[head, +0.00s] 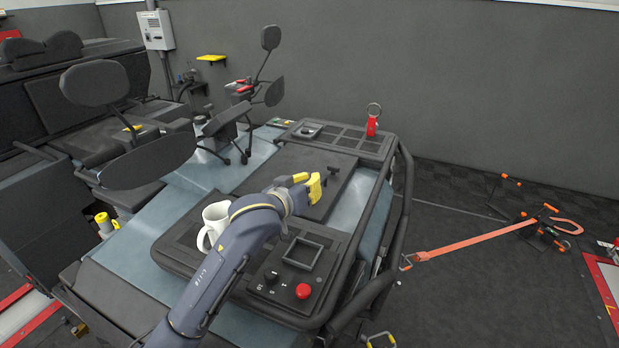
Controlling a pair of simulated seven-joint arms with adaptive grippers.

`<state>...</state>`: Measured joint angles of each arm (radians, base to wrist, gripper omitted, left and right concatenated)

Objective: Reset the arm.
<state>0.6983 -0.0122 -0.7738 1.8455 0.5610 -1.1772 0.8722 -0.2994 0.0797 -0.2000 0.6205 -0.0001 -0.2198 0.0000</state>
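My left arm reaches up from the bottom of the head view. My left gripper (312,187), with yellow fingers, is over the dark middle panel of the console (290,160). Its fingers are seen at an angle and small, so I cannot tell whether they are open or shut. I see no object in them. My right gripper is not in view.
A white mug (215,218) stands close beside my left forearm, partly hidden by it. A control box with a red button (303,291) is right of the arm. A red-tagged ring (372,122) is at the back. A dark rail (405,200) edges the console's right side.

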